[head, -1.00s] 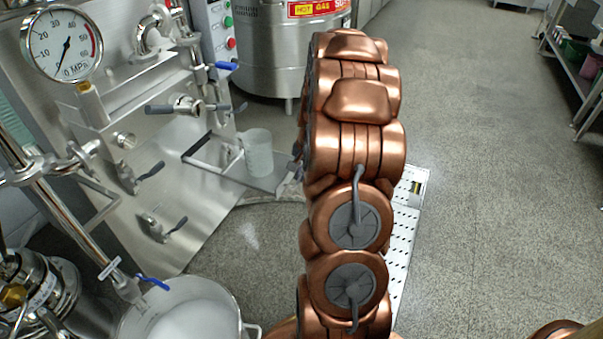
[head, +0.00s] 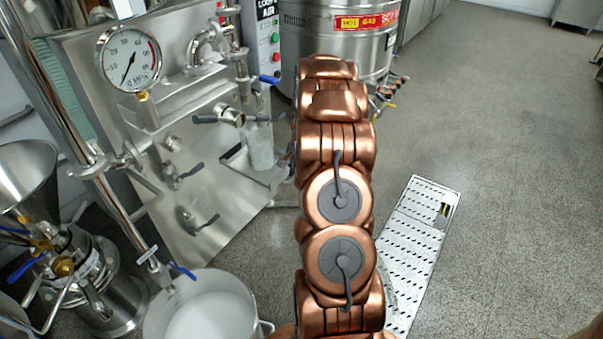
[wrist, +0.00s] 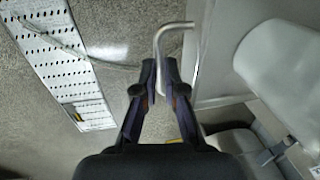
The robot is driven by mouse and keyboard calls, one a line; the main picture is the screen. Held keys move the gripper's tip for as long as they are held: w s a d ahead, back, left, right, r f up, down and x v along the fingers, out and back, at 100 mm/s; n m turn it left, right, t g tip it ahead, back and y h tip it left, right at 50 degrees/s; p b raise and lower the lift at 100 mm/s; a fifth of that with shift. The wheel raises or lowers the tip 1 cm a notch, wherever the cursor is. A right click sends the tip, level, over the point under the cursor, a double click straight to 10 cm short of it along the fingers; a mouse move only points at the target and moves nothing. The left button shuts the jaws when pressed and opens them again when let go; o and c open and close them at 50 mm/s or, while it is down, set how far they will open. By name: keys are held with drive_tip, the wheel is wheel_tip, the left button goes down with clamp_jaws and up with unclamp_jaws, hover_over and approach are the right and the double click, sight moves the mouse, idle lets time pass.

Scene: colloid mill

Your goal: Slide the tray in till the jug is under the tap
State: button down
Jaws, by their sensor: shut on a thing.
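The metal tray (head: 272,178) sticks out from the steel machine panel, with the pale translucent jug (head: 260,148) upright on it. The tap (head: 231,117) is on the panel, above and left of the jug, and its dark lever overlaps the jug's top edge. In the wrist view my gripper (wrist: 161,64) is shut on the bent rod handle (wrist: 176,25) of the tray (wrist: 218,70). The jug (wrist: 284,75) fills the right side there. In the head view my copper arm hides my gripper and the tray's outer end.
A pressure gauge (head: 128,58) and several valves are on the panel. A white-filled pot (head: 210,310) stands at the lower left. A large steel vessel (head: 335,50) stands behind. A perforated plate (head: 420,250) lies on the open floor at right.

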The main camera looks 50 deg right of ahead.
drive_tip(key=shift+w+a+p, duration=0.15)
drive_tip(key=shift+w+p, duration=0.15)
drive_tip(key=shift+w, duration=0.75)
drive_tip(key=shift+w+a+p, duration=0.15)
drive_tip(key=shift+w+p, duration=0.1)
drive_tip(key=shift+w, duration=0.8)
drive_tip(key=c, duration=1.2)
unclamp_jaws()
drive_tip(key=shift+c, duration=0.2)
wheel_tip(320, 180, up, 12)
drive_tip(key=s, duration=0.2)
drive_tip(key=shift+d+f, duration=0.15)
